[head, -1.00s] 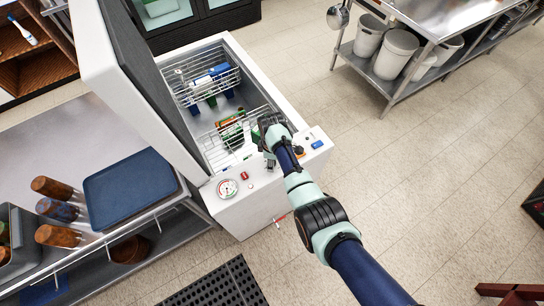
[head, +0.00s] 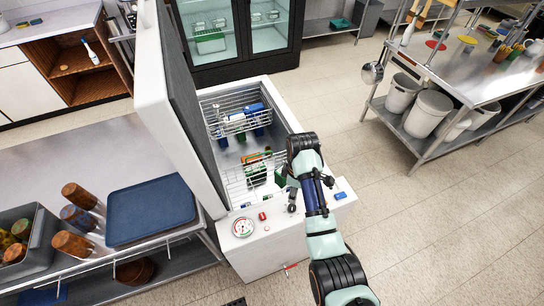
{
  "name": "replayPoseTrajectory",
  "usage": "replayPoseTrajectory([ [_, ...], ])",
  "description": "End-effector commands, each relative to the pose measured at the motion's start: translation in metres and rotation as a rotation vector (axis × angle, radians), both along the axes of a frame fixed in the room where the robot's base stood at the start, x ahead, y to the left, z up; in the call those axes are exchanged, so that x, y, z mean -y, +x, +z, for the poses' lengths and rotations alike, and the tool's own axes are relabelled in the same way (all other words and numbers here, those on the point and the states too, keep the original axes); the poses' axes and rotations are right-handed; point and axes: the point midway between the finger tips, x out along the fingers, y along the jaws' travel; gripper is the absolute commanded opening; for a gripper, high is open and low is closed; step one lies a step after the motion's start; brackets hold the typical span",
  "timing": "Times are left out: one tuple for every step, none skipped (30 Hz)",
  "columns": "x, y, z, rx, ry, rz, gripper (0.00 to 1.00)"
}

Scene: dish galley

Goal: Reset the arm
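My arm (head: 322,225) reaches up from the bottom of the head view to the front right corner of an open white chest unit (head: 262,250). My gripper (head: 292,202) points down over the front ledge of the chest, at the right. Its fingers are small, dark and partly hidden by my wrist, so I cannot tell whether they are open or shut. I see no object clearly held in it.
The chest's lid (head: 182,110) stands open at the left. Wire baskets (head: 235,122) inside hold blue and green packages. A gauge (head: 243,227) and a blue block (head: 340,196) are on the ledge. A steel table (head: 480,85) stands right; floor between is open.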

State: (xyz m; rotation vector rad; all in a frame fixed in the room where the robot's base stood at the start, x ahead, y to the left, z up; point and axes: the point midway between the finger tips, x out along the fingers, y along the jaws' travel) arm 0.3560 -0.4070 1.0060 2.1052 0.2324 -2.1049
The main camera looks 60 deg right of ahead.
Motion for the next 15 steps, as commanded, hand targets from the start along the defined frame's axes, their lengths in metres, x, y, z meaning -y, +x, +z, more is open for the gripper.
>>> replayPoseTrajectory([
  [0.0,0.0,0.0,0.0,0.0,0.0,0.59],
  [0.0,0.0,0.0,0.0,0.0,0.0,0.59],
  [0.0,0.0,0.0,0.0,0.0,0.0,0.59],
  [0.0,0.0,0.0,0.0,0.0,0.0,0.59],
  [0.0,0.0,0.0,0.0,0.0,0.0,0.59],
  [0.0,0.0,0.0,0.0,0.0,0.0,0.59],
  [0.0,0.0,0.0,0.0,0.0,0.0,0.59],
  [0.0,0.0,0.0,0.0,0.0,0.0,0.59],
  [0.0,0.0,0.0,0.0,-0.001,0.0,0.59],
  [-0.003,0.004,0.003,0.007,-0.007,0.0,0.59],
  [-0.007,0.009,0.006,0.016,-0.018,0.0,0.59],
  [-0.015,0.019,0.013,0.037,-0.039,-0.004,0.59],
  [-0.025,0.03,0.02,0.06,-0.059,-0.007,0.59],
  [-0.037,0.042,0.03,0.093,-0.085,-0.012,0.59],
  [-0.057,0.06,0.044,0.145,-0.119,-0.022,0.59],
])
